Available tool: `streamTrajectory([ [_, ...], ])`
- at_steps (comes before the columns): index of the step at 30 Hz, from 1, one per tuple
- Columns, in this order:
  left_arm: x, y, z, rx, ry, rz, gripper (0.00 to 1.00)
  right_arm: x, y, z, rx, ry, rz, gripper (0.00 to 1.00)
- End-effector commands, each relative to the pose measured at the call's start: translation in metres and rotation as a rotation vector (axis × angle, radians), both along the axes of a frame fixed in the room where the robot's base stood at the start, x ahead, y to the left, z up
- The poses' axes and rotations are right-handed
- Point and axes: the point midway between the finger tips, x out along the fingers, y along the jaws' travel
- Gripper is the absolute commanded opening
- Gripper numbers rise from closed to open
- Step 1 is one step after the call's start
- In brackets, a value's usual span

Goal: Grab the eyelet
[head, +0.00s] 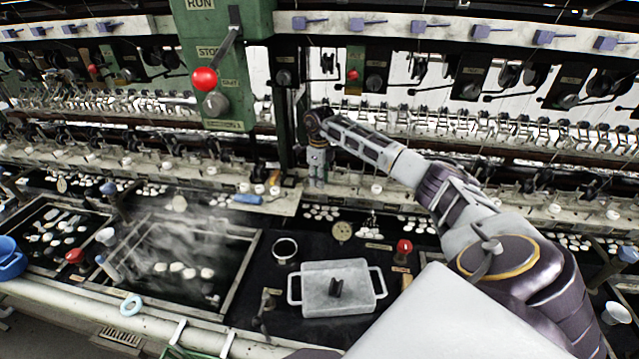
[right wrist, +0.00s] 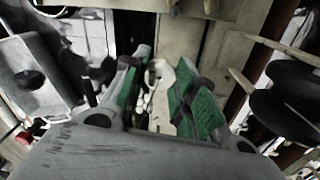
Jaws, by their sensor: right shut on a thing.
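The eyelet (right wrist: 159,76) is a small pale, cream-coloured piece between my right gripper's fingers in the right wrist view. My right gripper (right wrist: 165,66) has green pads on both sides of it and is shut on it. In the head view, my right gripper (head: 317,181) points down at the pale ledge of the reeling machine, just right of the green post. The eyelet cannot be made out there, as it is too small or hidden by the fingers. My left gripper is not in view.
A green control box (head: 222,60) with a red-knobbed lever hangs left of my right arm. A lidded metal pan (head: 338,302) and a white-rimmed cup (head: 285,250) sit on the dark counter. A steaming basin (head: 190,262) is at left. Rows of reeling hardware crowd the back.

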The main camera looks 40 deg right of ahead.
Motion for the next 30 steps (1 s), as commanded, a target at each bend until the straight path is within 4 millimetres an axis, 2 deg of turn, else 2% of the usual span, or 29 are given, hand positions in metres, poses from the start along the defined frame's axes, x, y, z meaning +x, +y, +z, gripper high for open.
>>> streamTrajectory([
  [11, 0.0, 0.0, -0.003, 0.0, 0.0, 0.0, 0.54, 0.001, 0.0, 0.01, 0.0, -0.001, 0.0, 0.15],
  [30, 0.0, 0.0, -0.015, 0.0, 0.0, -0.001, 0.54, 0.001, 0.0, 0.087, 0.0, -0.002, 0.0, 0.15],
])
